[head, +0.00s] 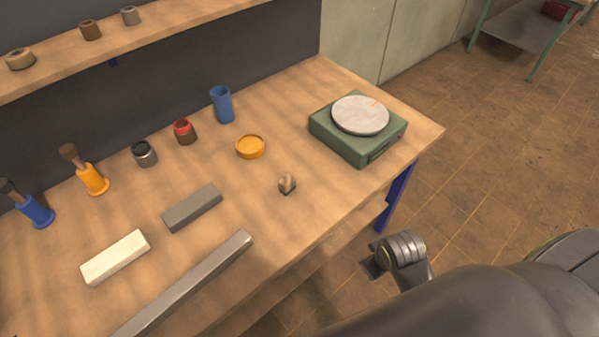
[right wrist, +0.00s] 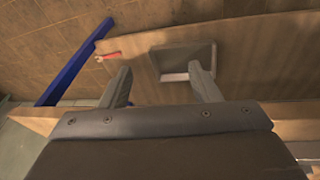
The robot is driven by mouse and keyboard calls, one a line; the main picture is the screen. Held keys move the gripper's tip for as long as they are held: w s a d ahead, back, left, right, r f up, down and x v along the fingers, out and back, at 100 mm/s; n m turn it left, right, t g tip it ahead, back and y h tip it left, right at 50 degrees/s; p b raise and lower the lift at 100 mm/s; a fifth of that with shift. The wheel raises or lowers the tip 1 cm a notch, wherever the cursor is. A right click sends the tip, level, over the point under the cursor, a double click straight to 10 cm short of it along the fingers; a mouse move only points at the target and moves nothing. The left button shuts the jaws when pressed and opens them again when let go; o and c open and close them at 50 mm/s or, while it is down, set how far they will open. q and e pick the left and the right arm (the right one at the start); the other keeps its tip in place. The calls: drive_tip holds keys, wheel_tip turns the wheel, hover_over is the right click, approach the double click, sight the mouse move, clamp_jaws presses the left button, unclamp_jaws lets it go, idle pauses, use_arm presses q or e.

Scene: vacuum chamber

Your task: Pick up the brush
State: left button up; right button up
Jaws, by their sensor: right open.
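No object is plainly a brush. Two upright pieces at the left of the wooden bench in the head view come closest: an orange one with a brown top (head: 92,180) and a blue one with a dark top (head: 37,211). Their tops may be bristles, but they are too small to tell. My right arm comes in at the lower right of the head view, off the bench's front edge and well away from both. In the right wrist view my right gripper (right wrist: 163,82) is open, with nothing between its fingers. My left gripper is out of view.
A green scale (head: 355,145) stands at the bench's right end. A blue cup (head: 222,104), jars, an orange dish (head: 250,147), a small brown lump (head: 287,184), bars and blocks lie about. A grey rectangular tray-like thing (right wrist: 184,56) shows beyond my fingers. The bench's front right is clear.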

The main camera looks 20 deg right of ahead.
drive_tip(key=w+a+r+n+g, duration=0.1)
drive_tip(key=w+a+r+n, duration=0.2)
drive_tip(key=w, duration=0.4)
drive_tip(key=w+a+r+n+y+p, duration=0.1)
drive_tip(key=w+a+r+n, duration=0.15)
drive_tip(key=w+n, duration=0.35)
drive_tip(key=w+a+r+n+g, duration=0.1)
drive_tip(key=w+a+r+n, duration=0.15)
drive_tip(key=w, duration=0.45)
wheel_tip(320, 180, up, 9)
drive_tip(key=n+g, duration=0.1)
drive_tip(key=n, duration=0.8)
hover_over(287, 180)
wheel_tip(287, 180, down, 8)
drive_tip(key=b, duration=0.6)
drive_tip(key=shift+s+a+r, duration=0.1)
drive_tip(key=shift+r, duration=0.05)
wheel_tip(287, 180, down, 3)
drive_tip(key=shift+f+p, duration=0.2)
drive_tip(key=shift+p, duration=0.25)
drive_tip(key=shift+f+p, duration=0.45)
drive_tip(key=shift+f, duration=2.5)
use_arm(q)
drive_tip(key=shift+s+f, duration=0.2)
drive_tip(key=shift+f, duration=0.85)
use_arm(e)
drive_tip(key=shift+c, duration=0.5)
drive_tip(key=c, duration=1)
